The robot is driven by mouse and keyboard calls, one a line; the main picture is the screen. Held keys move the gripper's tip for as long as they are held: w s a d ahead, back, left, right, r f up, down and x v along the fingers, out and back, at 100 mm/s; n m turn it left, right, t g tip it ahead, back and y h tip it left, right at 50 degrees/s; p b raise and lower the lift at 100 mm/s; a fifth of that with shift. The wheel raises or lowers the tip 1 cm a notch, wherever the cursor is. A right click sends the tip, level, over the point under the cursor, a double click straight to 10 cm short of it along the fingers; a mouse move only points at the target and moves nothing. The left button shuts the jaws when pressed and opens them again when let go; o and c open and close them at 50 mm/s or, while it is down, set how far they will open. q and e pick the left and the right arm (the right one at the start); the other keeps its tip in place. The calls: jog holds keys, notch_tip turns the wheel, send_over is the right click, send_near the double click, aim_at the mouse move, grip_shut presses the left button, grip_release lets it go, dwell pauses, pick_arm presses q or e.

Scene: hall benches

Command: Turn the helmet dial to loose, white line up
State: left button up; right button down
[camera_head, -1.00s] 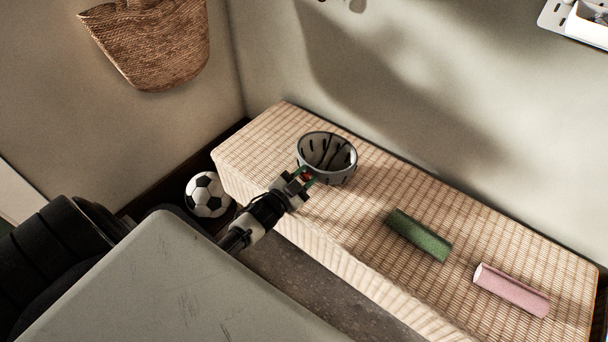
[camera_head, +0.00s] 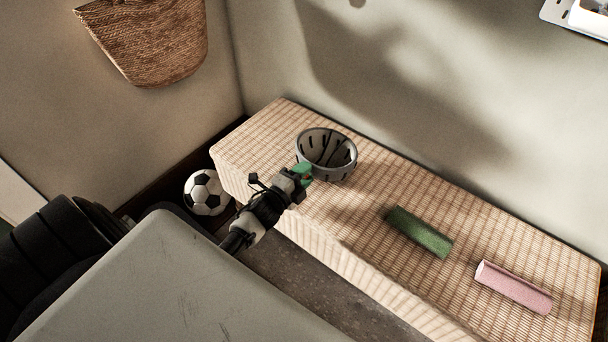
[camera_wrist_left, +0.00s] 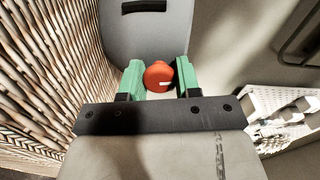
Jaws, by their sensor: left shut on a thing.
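The grey helmet (camera_head: 327,153) with dark slots lies open side up on the woven bench (camera_head: 400,202). Its shell (camera_wrist_left: 150,40) fills the top of the left wrist view. The red dial (camera_wrist_left: 157,75) is on the helmet's near side. A short white line on the dial runs to the right in the wrist view, away from the bench surface. My left gripper (camera_wrist_left: 160,78) has green fingers on either side of the dial and is shut on it. In the head view this gripper (camera_head: 303,172) touches the helmet's near side and hides the dial. My right gripper is not seen.
A green roll (camera_head: 419,232) and a pink roll (camera_head: 513,287) lie on the bench to the right. A football (camera_head: 206,192) is on the floor left of the bench. A woven bag (camera_head: 150,40) hangs on the wall. The bench between helmet and green roll is clear.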

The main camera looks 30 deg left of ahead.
pick_arm(q)
jog(key=shift+f+m, duration=0.1)
jog(key=shift+m, duration=0.9)
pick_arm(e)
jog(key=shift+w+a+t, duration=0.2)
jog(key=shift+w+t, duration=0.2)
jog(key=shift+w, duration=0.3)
pick_arm(q)
jog(key=o, duration=0.9)
jog(key=s, duration=0.3)
jog(key=shift+s+a, duration=0.1)
jog(key=shift+a, duration=0.05)
jog(key=s, duration=0.5)
jog(key=s+a+p, duration=0.1)
jog(key=s, duration=0.1)
jog(key=shift+s, duration=0.3)
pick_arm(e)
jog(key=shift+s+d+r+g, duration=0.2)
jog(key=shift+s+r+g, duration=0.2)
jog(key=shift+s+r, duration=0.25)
